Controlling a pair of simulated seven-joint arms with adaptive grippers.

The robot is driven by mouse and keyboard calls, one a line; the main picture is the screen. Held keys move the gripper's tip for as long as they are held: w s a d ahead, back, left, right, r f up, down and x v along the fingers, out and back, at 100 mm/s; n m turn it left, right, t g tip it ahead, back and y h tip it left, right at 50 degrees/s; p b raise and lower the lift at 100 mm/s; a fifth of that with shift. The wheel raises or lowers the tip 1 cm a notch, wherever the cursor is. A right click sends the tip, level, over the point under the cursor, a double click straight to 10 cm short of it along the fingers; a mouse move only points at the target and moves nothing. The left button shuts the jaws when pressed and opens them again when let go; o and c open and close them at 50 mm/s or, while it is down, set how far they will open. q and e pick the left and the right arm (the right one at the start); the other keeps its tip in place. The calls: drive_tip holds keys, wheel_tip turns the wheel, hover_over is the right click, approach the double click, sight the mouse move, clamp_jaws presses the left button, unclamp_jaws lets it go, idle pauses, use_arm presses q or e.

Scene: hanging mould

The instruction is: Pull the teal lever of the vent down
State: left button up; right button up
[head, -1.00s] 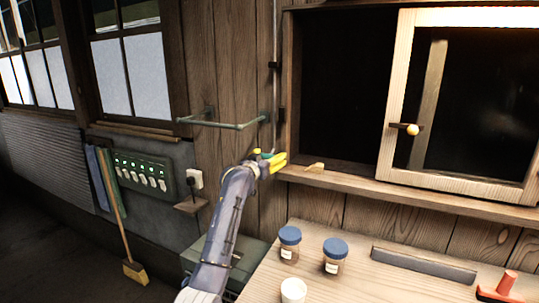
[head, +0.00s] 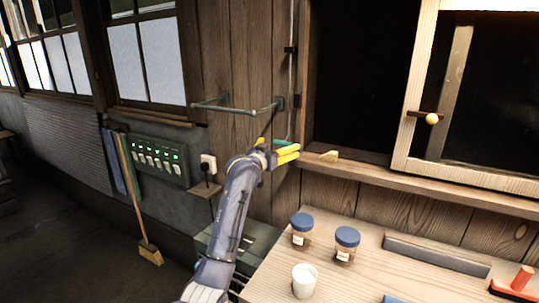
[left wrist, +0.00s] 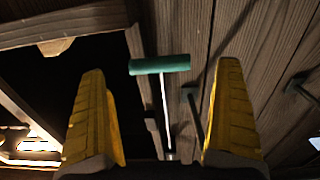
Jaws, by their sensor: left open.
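The teal lever handle (left wrist: 160,64) is a short crossbar at the end of a thin metal rod in the left wrist view. It lies between the tips of my left gripper's two yellow fingers, with a visible gap on each side. In the head view my left gripper (head: 280,149) is open beside the left post of the wall opening, and a bit of the teal handle (head: 283,142) shows by its fingers. The thin rod (head: 293,85) runs up the wall there. The vent itself cannot be made out. My right gripper is not in view.
A rail (head: 238,110) sticks out from the wall just above my left gripper. A wooden ledge (head: 430,190) and a framed sliding window (head: 398,150) are to the right. Below, a workbench (head: 370,270) carries two blue-lidded jars (head: 302,222) and a white cup (head: 304,281).

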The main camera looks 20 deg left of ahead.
use_arm(q)
drive_tip(key=s+a, duration=0.1)
drive_tip(key=s, duration=0.6)
drive_tip(key=shift+s, duration=0.4)
drive_tip(key=shift+a, duration=0.1)
